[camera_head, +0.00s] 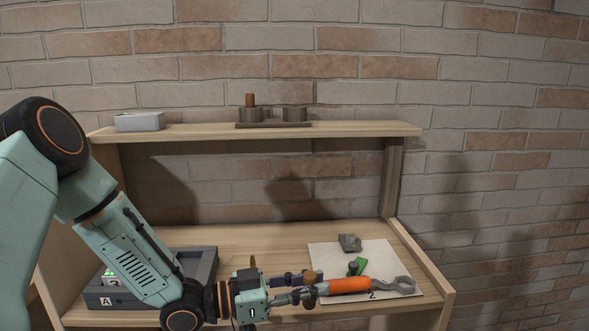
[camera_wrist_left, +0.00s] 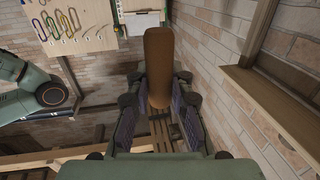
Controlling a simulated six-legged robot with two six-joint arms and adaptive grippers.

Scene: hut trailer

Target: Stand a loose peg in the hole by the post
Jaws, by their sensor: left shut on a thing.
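My left gripper (camera_head: 312,284) is low over the front of the bench in the head view. In the left wrist view its two fingers (camera_wrist_left: 157,112) are shut on a long brown peg (camera_wrist_left: 158,60), which sticks out between them. The head view shows only small brown parts near the fingertips, and I cannot tell which is the peg. A brown peg (camera_head: 250,99) stands up at the left one. The hole itself cannot be made out. My right gripper is not in view.
A grey box (camera_head: 140,121) stands on the shelf's left end. Below, a dark tray (camera_head: 205,270) marked A is partly behind my arm. A pale mat (camera_head: 325,255) carries a grey part (camera_head: 350,243), a green part (camera_head: 356,267) and an orange-handled tool (camera_head: 348,285).

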